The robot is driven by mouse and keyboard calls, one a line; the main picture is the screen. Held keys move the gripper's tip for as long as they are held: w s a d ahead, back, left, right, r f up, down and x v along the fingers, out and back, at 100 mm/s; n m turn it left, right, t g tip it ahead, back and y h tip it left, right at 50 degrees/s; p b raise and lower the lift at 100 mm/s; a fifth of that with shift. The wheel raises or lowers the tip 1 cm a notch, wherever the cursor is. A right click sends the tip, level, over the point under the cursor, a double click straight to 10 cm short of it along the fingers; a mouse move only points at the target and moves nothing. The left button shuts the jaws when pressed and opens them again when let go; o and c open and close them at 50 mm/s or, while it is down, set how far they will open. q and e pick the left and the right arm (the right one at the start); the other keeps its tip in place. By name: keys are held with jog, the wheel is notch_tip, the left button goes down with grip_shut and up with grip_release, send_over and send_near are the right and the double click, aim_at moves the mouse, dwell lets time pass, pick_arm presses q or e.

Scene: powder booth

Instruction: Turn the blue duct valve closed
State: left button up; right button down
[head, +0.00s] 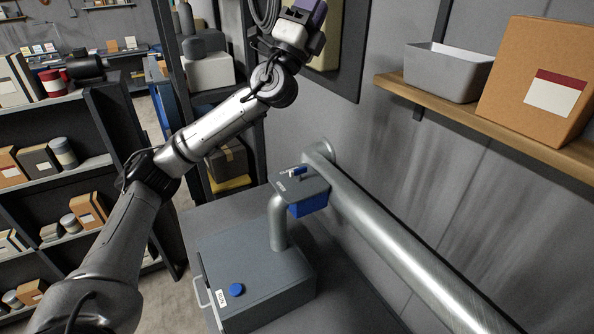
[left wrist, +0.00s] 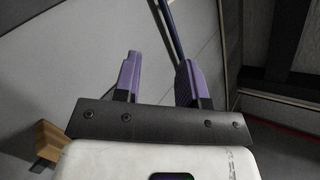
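The duct valve is a grey housing (head: 299,187) between the bent metal pipe and the wall end of the duct. A small blue handle (head: 298,171) sits on its top and a blue block (head: 308,206) shows on its lower front. My left gripper (head: 312,8) is raised high above and behind the valve, at the top edge of the head view, apart from it. In the left wrist view my left gripper (left wrist: 158,68) has its purple fingers spread with nothing clearly held between them. The valve is not recognisable in that view. My right gripper is not in view.
A grey cabinet (head: 262,262) with a round blue knob (head: 236,289) stands below the valve. A thick metal duct (head: 400,245) runs along the wall. A wall shelf (head: 500,125) holds a grey bin (head: 446,73) and a cardboard box (head: 540,85). Shelving fills the left.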

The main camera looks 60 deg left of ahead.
pick_arm(q)
jog(key=w+a+f+m+g+h, duration=0.3)
jog(key=w+f+m+g+h, duration=0.3)
jog(key=m+h, duration=0.6)
jog(key=m+g+y, duration=0.5)
jog(key=g, duration=1.2)
send_near(298, 169)
jog(key=p+x, duration=0.2)
jog(key=x, duration=0.7)
jog(key=shift+w+f, duration=0.1)
jog(key=shift+f, duration=0.05)
grip_shut()
